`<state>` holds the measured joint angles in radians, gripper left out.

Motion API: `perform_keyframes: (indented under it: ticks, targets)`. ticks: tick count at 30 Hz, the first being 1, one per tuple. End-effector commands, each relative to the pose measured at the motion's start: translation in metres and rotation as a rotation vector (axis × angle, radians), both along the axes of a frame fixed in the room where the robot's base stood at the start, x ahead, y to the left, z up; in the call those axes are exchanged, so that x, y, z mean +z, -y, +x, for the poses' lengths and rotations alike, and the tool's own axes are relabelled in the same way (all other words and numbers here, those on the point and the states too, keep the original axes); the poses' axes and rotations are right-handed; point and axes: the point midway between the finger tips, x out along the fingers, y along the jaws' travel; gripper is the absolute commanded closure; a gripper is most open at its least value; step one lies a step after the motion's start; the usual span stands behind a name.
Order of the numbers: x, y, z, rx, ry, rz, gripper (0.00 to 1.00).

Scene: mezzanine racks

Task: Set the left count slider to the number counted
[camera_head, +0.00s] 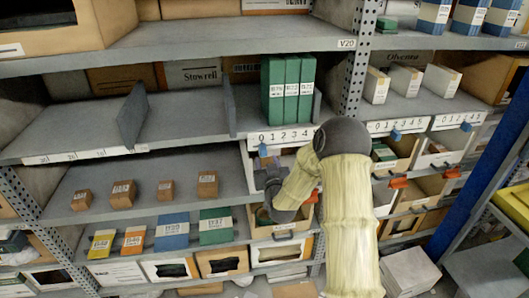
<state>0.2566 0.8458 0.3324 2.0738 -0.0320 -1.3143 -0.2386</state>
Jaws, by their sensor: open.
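The left count slider is a small blue tab (263,150) on a white scale strip (284,136) numbered from 0 up to at least 4. It sits near the 0 end. The strip's right end is hidden by my arm. Three green boxes (291,90) stand upright side by side on the shelf above this strip. My gripper (264,167) is dark grey and open. It is just below the left slider; I cannot tell whether it touches it. Two more strips to the right have blue sliders, a middle one (397,135) and a right one (466,127).
Open bins with orange tabs (398,183) stand below the strips. Small brown boxes (123,194) and larger coloured boxes (172,231) fill shelves at left. A perforated upright (358,60) rises behind my arm. White boxes (405,84) stand on the right shelf.

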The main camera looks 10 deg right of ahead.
Motion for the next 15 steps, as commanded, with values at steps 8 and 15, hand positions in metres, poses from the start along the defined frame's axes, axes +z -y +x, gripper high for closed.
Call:
perform_keyframes:
  ticks: [8,15]
  targets:
    - [0.001,0.000,0.036,0.000,-0.001,0.001,0.56]
    - [0.000,0.000,0.046,0.000,-0.001,0.000,0.56]
